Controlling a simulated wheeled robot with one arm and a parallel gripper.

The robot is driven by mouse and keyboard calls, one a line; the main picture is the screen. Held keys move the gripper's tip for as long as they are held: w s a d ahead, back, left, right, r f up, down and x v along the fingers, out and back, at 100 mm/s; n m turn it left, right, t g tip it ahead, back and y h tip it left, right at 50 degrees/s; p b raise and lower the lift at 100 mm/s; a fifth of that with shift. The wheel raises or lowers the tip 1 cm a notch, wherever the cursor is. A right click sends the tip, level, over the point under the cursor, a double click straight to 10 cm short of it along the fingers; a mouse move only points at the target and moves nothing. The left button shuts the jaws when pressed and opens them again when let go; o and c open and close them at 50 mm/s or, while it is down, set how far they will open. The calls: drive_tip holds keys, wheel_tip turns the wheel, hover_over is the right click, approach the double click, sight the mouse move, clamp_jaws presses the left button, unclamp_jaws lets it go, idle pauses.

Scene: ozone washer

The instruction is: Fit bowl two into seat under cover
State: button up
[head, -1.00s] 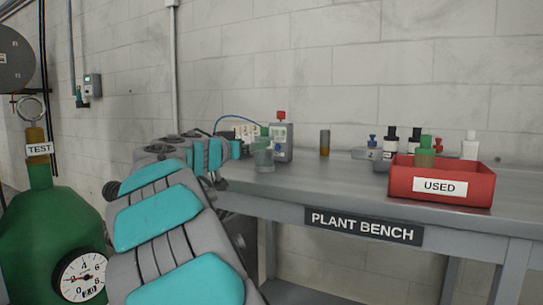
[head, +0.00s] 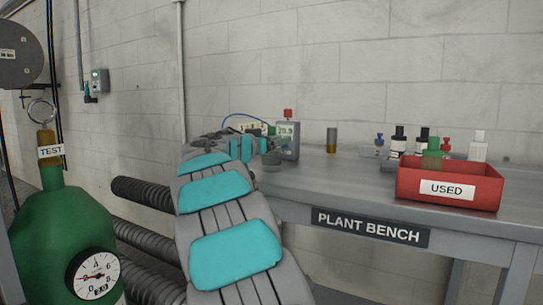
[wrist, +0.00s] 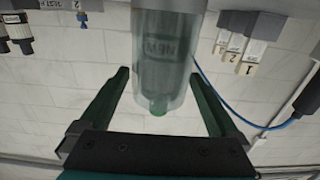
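My gripper (wrist: 160,75) shows in the wrist view with two green fingers spread wide. A clear cylindrical bowl (wrist: 142,60) is seen between or just beyond the fingertips. A gap shows beside the left finger; contact at the right fingertip is unclear. A darker cylinder with upside-down lettering like NEW and a green tip (wrist: 158,107) shows through the clear wall. In the head view a small clear cup-like bowl (head: 271,163) is at the bench's left end, by my arm's end. I cannot make out a number on the bowl, nor identify the covered seat.
The plant bench (head: 340,185) holds a grey meter (head: 289,142), an amber cylinder (head: 331,141), small bottles and a red USED box (head: 450,204). A green gas cylinder (head: 60,235) stands left. In the wrist view, numbered tags (wrist: 245,68) and a blue hose (wrist: 235,115) are right.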

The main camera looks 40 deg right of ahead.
drive_tip(key=c, duration=1.3)
clamp_jaws()
drive_tip(key=shift+r, duration=0.15)
